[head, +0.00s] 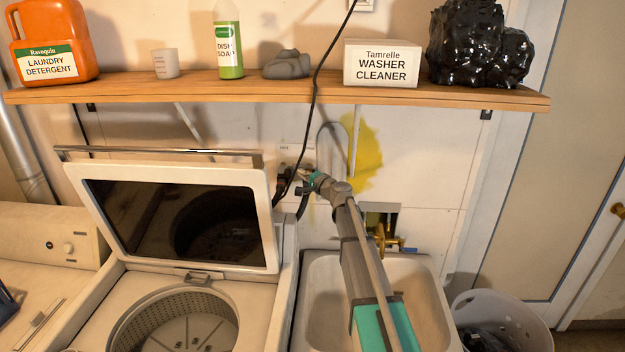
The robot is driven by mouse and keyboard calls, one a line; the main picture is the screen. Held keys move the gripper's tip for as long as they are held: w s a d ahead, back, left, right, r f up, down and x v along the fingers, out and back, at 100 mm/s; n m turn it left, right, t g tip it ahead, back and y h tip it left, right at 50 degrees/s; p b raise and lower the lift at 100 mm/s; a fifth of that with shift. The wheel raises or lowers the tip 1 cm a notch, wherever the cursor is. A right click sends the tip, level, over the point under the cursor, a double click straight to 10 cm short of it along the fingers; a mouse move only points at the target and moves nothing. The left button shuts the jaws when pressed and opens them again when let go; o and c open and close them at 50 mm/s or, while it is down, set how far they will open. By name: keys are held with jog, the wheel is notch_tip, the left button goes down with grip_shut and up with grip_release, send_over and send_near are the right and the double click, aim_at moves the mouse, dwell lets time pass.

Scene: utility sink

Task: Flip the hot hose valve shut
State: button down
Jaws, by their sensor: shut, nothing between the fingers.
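My arm reaches over the sink to the wall behind the washer. My gripper (311,179) is at the right side of a pale wall box (297,154) with a small label. It is shut and holds nothing. Dark hoses or fittings (281,182) show just left of the gripper, below the label. The hot hose valve is too small and too covered by the gripper to make out, so I cannot tell its lever position or whether I touch it.
The washer's open lid (180,170) stands left of the gripper. A black cord (316,85) hangs in front of the shelf (300,95) down to the box. A brass faucet (390,240) sits above the sink (425,290). A yellow stain marks the wall.

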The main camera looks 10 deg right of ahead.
aim_at(282, 171)
jog(key=shift+w+a, duration=0.25)
jog(key=shift+a, duration=0.45)
jog(key=shift+w+a, duration=0.3)
jog(key=shift+a, duration=0.35)
jog(key=shift+w+a, duration=0.25)
jog(key=shift+a, duration=0.45)
jog(key=shift+d, duration=0.1)
jog(key=shift+h, duration=0.3)
